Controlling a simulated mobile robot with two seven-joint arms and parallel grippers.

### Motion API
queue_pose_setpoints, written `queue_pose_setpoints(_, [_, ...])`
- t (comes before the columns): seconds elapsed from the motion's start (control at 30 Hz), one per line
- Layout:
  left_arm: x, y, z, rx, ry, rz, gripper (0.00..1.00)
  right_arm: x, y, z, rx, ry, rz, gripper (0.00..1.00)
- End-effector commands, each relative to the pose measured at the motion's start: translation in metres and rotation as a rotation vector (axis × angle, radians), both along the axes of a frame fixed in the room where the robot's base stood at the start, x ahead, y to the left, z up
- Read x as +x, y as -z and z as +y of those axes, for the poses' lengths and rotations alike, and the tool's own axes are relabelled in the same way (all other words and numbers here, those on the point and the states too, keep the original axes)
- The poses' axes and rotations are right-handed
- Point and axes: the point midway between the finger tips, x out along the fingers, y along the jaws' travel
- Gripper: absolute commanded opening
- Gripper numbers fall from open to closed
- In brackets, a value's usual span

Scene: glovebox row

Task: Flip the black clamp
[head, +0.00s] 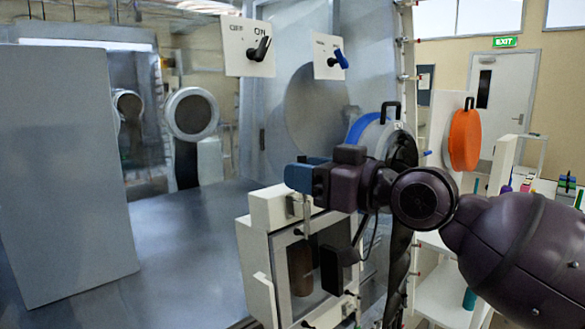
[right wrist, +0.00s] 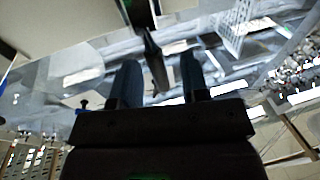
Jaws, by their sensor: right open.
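My right gripper (head: 300,176), with blue fingers, is in front of the glovebox, just above a white-framed box (head: 270,210). In the right wrist view its two fingers (right wrist: 158,82) stand apart. A dark, tapered piece (right wrist: 155,65) shows between or beyond them; I cannot tell whether it touches either finger. Small black clamp-like fittings sit on the white frame, one at its lower edge (head: 306,324). I cannot tell which is the black clamp. A black lever (head: 260,48) is on the OFF/ON plate (head: 236,58). My left gripper does not show.
A blue lever (head: 339,60) is on a second white plate (head: 322,58). An orange disc (head: 464,140) with a black handle stands at the right. A grey panel (head: 65,175) fills the left. The grey floor beside it (head: 185,250) is clear.

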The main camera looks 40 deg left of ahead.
Motion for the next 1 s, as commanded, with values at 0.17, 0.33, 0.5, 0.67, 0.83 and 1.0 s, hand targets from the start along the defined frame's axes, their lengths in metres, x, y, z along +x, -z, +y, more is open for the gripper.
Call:
queue_pose_setpoints(0.17, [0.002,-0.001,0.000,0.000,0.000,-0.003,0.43,-0.002,0.000,0.020,-0.001,-0.001,0.002,0.41])
queue_pose_setpoints(0.33, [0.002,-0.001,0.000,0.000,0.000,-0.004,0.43,-0.003,0.001,0.027,0.000,0.000,0.001,0.41])
queue_pose_setpoints(0.5, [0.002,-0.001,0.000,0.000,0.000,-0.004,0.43,-0.003,0.001,0.027,0.000,0.000,0.001,0.41])
queue_pose_setpoints(0.67, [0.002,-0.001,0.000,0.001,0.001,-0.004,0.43,-0.003,0.001,0.027,0.000,0.000,0.001,0.32])
queue_pose_setpoints(0.83, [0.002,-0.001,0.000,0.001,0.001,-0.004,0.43,-0.003,0.001,0.027,0.000,0.000,0.001,0.06])
queue_pose_setpoints(1.0, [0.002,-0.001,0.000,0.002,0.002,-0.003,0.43,-0.003,0.001,0.027,0.000,0.000,0.001,0.00])
